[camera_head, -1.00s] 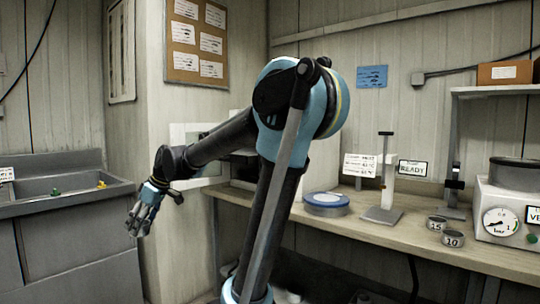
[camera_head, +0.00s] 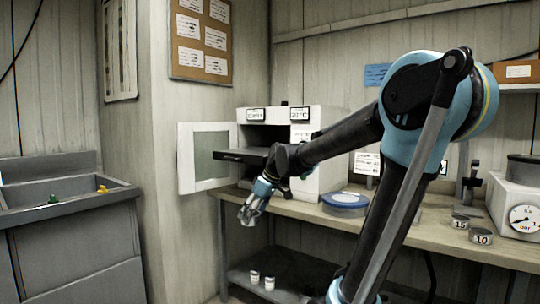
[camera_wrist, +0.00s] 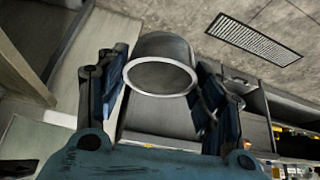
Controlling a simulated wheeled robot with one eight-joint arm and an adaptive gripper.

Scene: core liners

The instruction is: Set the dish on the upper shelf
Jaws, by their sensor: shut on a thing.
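My gripper (camera_head: 254,208) hangs in front of the bench, left of centre in the head view. In the wrist view, a grey metal dish (camera_wrist: 160,77) with a pale round rim sits between the two fingers, and my gripper (camera_wrist: 165,100) is shut on it. The dish is hard to make out in the head view. A white oven-like cabinet (camera_head: 312,117) stands on the bench with its door (camera_head: 207,158) swung open to the left. A dark flat shelf (camera_head: 238,155) juts out of its opening, above and behind my gripper. My arm hides part of the cabinet's inside.
Two small tins (camera_head: 269,283) stand on the low shelf below the bench (camera_head: 410,222). A blue-lidded tub (camera_head: 345,200), tins marked 15 (camera_head: 460,222) and 10 (camera_head: 481,236), and a gauge unit (camera_head: 515,205) are on the bench. A grey sink (camera_head: 70,190) is at the left.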

